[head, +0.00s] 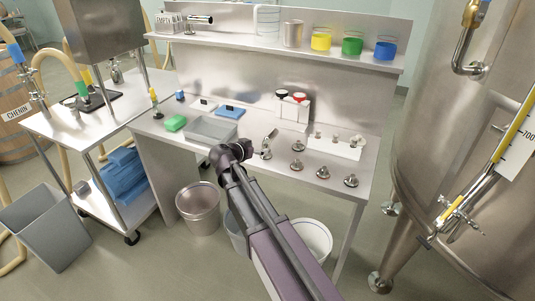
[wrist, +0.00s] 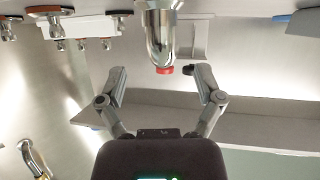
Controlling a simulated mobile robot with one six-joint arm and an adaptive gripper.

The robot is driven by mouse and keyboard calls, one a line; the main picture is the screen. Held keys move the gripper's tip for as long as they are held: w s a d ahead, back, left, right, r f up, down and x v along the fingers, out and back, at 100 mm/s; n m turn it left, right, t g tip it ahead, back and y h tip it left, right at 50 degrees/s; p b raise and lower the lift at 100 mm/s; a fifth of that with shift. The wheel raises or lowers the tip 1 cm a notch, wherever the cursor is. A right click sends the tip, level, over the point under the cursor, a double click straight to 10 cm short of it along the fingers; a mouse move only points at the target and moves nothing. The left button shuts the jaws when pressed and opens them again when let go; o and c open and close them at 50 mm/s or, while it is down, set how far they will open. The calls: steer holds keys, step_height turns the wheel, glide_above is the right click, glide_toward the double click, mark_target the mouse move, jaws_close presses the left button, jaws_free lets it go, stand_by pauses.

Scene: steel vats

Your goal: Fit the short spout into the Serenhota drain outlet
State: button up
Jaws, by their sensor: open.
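A bent shiny metal spout (head: 269,139) stands on the steel bench just right of my gripper (head: 254,151). In the wrist view a smooth metal tube (wrist: 161,35), seemingly this spout, hangs in from the top, just beyond and between the fingertips. My gripper (wrist: 157,78) is open with nothing between its fingers, and I see no contact. Whether this is the short spout I cannot tell. A large steel vat (head: 425,130) stands at the right, with a low valve fitting (head: 447,222). No Serenhota label is readable, so I cannot identify that outlet.
Several small metal fittings (head: 323,173) stand at the bench's right front, before a white tray (head: 345,149) of more fittings. A rack (head: 291,111) with black and red tops stands behind. A grey tray (head: 212,129) lies left. Buckets (head: 198,208) stand on the floor.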

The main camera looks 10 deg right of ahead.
mark_target(264, 147)
steer(key=shift+w+d+f, duration=0.15)
steer(key=shift+w+d, duration=0.1)
steer(key=shift+d, duration=0.05)
steer(key=shift+f+b+x, duration=0.15)
steer(key=shift+b+x, duration=0.4)
steer(key=shift+x, duration=0.45)
steer(key=shift+f+b+x, duration=0.15)
steer(key=shift+b+x, duration=0.35)
steer(key=shift+x, duration=0.5)
steer(key=shift+w+d+f, duration=0.15)
steer(key=shift+w+d, duration=0.15)
jaws_close()
